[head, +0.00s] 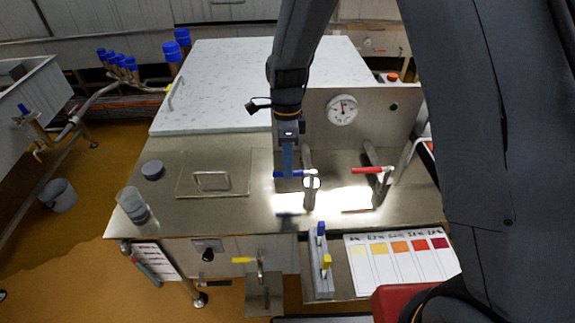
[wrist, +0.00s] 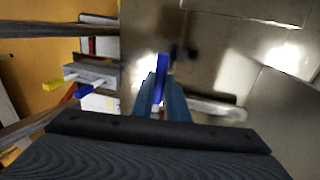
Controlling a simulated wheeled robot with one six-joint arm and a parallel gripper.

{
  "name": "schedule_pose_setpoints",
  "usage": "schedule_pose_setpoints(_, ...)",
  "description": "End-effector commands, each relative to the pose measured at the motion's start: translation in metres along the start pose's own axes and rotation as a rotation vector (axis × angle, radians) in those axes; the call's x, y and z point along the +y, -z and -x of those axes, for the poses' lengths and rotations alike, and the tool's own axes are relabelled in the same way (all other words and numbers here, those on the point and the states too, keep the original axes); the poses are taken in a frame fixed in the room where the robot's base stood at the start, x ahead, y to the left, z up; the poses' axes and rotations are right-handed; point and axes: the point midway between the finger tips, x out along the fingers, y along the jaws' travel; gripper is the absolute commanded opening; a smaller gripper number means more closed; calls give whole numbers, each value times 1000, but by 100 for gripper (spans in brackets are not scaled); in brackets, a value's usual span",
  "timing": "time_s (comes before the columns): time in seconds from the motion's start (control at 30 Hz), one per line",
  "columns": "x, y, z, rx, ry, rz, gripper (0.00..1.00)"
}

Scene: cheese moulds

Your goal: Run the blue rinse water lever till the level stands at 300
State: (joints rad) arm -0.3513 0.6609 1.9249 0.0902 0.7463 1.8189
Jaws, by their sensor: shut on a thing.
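The blue rinse water lever (head: 282,174) sits on a metal tap post near the middle of the steel worktop. My gripper (head: 288,168) reaches down from above and is shut on the lever. In the wrist view the blue lever (wrist: 161,78) stands between the two fingers (wrist: 160,95). A small white round thing (head: 312,183) shows at the tap post. A clear beaker (head: 133,205) stands at the worktop's left corner; I cannot read any level or mark in it.
A red lever (head: 367,170) is on a second tap post to the right. A round dial (head: 342,110) is on the back panel. A colour card (head: 400,262) and a rack with blue and yellow handles (head: 321,270) lie in front.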

Motion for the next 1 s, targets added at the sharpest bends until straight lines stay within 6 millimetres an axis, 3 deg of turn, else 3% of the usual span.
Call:
schedule_pose_setpoints(0.17,-2,0,2,-3,6,-3,0)
schedule_pose_setpoints(0.2,-2,0,2,-3,7,-2,15)
schedule_pose_setpoints(0.3,-2,0,2,-2,6,-2,32)
schedule_pose_setpoints(0.67,-2,0,4,-2,4,0,32)
schedule_pose_setpoints(1.0,-2,0,53,-3,7,-2,32)
